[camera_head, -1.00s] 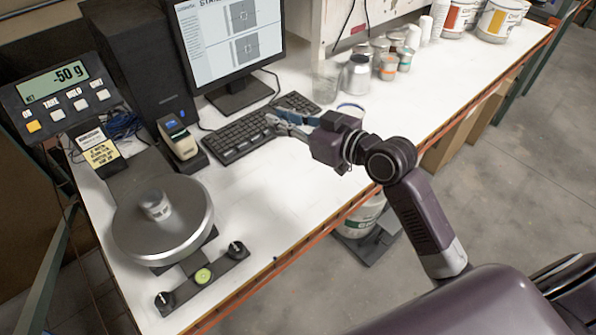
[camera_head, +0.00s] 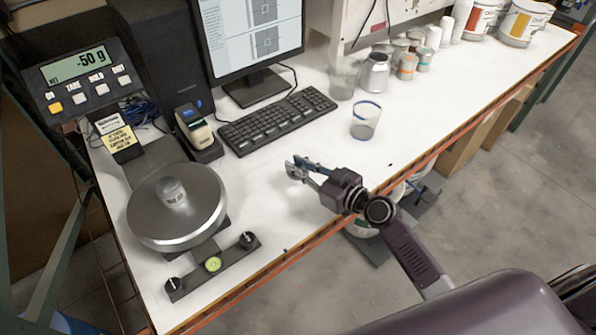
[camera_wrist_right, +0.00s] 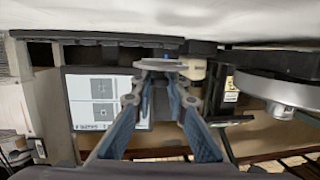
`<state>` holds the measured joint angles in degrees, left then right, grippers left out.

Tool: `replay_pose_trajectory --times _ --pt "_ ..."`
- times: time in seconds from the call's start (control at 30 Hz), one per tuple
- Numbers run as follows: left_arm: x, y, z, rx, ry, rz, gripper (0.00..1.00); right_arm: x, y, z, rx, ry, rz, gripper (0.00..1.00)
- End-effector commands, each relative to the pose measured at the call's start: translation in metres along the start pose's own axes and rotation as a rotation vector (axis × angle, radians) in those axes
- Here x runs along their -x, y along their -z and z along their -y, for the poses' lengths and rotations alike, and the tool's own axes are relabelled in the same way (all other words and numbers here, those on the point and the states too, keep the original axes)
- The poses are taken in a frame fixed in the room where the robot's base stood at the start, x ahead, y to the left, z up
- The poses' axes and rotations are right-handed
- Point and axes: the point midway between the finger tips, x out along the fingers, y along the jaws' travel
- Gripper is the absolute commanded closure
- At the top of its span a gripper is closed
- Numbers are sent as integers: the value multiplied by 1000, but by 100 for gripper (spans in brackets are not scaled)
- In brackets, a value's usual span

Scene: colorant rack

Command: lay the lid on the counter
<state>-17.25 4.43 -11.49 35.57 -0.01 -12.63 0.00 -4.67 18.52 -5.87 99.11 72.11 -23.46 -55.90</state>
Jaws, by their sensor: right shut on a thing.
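My right gripper (camera_head: 297,170) is over the white counter (camera_head: 262,205), between the scale and the cup, in front of the keyboard. It is shut on a thin grey disc, the lid, which shows nearly edge-on between the fingertips in the right wrist view (camera_wrist_right: 160,64). In the head view the lid is small and hard to separate from the fingertips. The wrist view is upside down, with the counter along its top. The lid seems held just off the counter; contact cannot be told. My left gripper is not in view.
A clear cup with a blue rim (camera_head: 365,121) stands right of the keyboard (camera_head: 277,122). Cans (camera_head: 374,76) stand farther back. Bare counter surrounds the gripper.

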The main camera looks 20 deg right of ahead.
Motion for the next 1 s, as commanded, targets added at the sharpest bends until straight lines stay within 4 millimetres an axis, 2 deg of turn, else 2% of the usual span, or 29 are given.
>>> replay_pose_trajectory --times 0.03,0.13,0.47,1.0 --pt "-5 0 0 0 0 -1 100 -2 -10 0 -3 0 0 100" --pt "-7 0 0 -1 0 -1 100 -4 -19 0 -2 -1 -1 100" --pt "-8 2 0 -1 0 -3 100 -4 -21 0 1 -1 -2 100" --pt "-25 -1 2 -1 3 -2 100 -7 -36 1 0 1 2 100"
